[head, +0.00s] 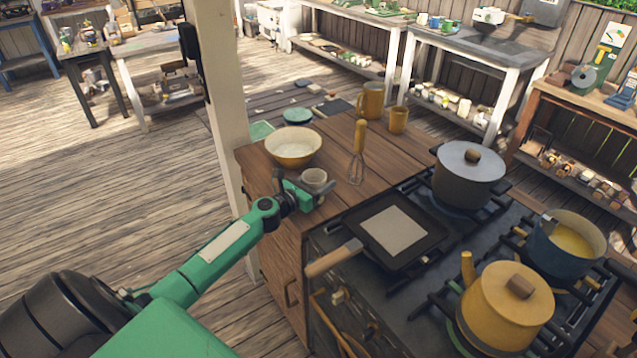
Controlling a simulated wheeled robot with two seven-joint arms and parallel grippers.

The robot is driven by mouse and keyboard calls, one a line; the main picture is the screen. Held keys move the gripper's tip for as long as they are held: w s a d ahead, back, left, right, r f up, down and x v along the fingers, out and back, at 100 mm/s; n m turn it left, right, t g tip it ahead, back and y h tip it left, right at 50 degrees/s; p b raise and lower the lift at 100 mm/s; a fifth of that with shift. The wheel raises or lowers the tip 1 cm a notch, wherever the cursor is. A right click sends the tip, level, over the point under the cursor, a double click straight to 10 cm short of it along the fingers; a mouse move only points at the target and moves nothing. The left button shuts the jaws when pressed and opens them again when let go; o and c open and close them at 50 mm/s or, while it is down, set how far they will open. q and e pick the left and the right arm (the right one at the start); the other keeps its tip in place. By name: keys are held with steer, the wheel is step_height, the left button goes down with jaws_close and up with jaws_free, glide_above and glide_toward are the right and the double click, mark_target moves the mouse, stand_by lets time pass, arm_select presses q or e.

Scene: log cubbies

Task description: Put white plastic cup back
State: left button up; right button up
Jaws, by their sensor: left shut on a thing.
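A small whitish cup (314,178) is at the left part of the wooden counter (335,140), near its front edge. My left gripper (308,190) reaches in from the lower left and is shut on the cup; the fingers partly cover its lower side. The cup looks upright. I cannot tell whether its base touches the counter. My right gripper is not in view.
A cream bowl (293,148) stands just behind the cup, and a whisk (357,155) is to its right. Yellow mugs (371,100) stand at the back. A square pan (393,232), grey pot (468,176) and yellow pot (505,308) are on the stove. A white post (222,110) rises at left.

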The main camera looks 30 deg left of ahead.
arm_select(q)
steer(key=shift+f, duration=0.15)
steer(key=o, duration=1.1)
